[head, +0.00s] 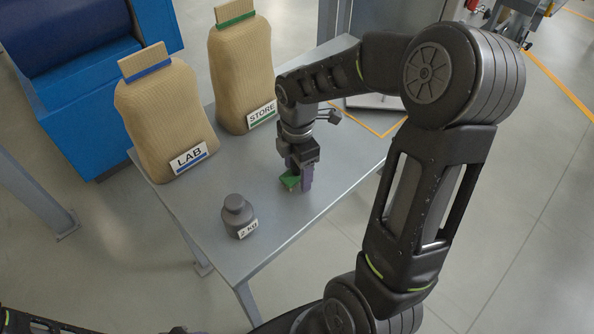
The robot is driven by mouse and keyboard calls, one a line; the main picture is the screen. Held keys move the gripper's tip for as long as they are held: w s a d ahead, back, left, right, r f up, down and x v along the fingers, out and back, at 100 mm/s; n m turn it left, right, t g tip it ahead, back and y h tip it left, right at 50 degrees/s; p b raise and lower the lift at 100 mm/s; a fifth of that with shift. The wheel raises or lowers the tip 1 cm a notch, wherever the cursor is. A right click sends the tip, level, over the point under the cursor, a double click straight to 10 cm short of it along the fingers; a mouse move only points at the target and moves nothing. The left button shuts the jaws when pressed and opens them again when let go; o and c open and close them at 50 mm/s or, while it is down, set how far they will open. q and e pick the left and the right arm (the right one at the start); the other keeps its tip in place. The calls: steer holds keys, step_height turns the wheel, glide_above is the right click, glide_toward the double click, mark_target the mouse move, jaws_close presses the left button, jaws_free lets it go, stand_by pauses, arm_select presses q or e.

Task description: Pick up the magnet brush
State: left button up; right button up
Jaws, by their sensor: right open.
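My right gripper (299,179) points down at the grey table, right of the weight, with its jaws open. A small green piece (290,181) shows at its fingertips, partly covered by them; it may be part of the magnet brush, but I cannot tell for sure. I cannot tell whether the fingers touch it. No other part of a magnet brush can be made out. My left gripper is out of view.
On the grey table (275,224) stand a tan LAB sack (165,115), a tan STORE sack (240,75) and a grey 2 KG weight (236,212). A blue machine (85,85) stands behind at left. The table's front right is clear.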

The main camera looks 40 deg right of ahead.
steer(key=shift+c, duration=0.5)
jaws_close()
stand_by(0.3)
